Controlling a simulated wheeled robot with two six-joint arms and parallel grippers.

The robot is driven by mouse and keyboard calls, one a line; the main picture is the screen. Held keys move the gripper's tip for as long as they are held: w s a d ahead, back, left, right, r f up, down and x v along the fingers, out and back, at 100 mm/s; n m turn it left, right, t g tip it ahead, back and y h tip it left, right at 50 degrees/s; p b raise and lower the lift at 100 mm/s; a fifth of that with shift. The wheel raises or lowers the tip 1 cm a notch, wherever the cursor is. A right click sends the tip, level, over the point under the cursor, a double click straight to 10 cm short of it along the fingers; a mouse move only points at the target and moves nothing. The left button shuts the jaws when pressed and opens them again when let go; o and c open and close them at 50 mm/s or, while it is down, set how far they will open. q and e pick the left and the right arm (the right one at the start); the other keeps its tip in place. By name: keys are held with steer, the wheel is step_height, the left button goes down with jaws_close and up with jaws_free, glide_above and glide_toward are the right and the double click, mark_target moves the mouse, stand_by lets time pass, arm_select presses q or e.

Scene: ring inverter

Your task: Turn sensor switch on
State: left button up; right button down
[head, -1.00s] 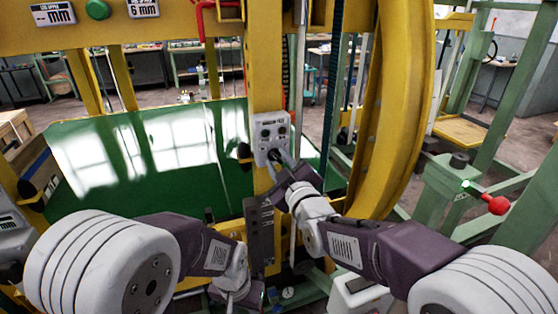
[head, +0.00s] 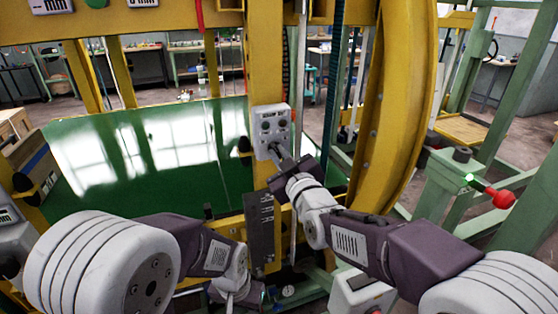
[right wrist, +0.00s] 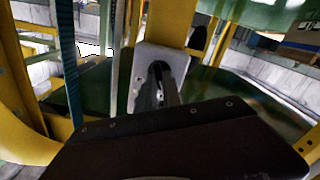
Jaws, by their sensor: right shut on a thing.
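The sensor switch box (head: 271,124) is a small light-grey panel with several round dark knobs, mounted on the yellow post. My right gripper (head: 277,150) reaches up from the lower right, with its fingertips at the lower part of the panel. It is shut on what seems to be a lower knob, which the fingers hide. In the right wrist view the grey box (right wrist: 180,63) is straight ahead, with the dark fingers (right wrist: 163,83) against its face. The knob's setting cannot be read. My left gripper (head: 238,292) hangs low at bottom centre, mostly hidden by its own arm; its jaws do not show clearly.
The yellow post (head: 262,60) carries the box. A shiny green sheet (head: 150,150) lies to the left, and a curved yellow ring (head: 395,110) stands close on the right. A red-knobbed lever (head: 503,199) is on the green frame at far right.

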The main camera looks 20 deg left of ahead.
steer(key=m+b, duration=0.1)
steer(key=m, duration=0.1)
steer(key=m+b, duration=0.1)
steer(key=shift+f+m+b, duration=0.25)
steer(key=shift+m+b, duration=0.1)
steer(key=shift+m, duration=0.05)
steer(key=m+b, duration=0.2)
steer(key=m, duration=0.1)
steer(key=shift+d+m+b, duration=0.1)
steer(key=shift+m+b, duration=0.2)
steer(key=shift+b, duration=0.1)
steer(key=m+b, duration=0.3)
steer(key=shift+w+d+m, duration=0.1)
steer(key=shift+m, duration=0.3)
steer(key=shift+m+b, duration=0.6)
steer(key=shift+m, duration=0.3)
steer(key=c, duration=1.5)
jaws_free()
steer(key=shift+r, duration=0.15)
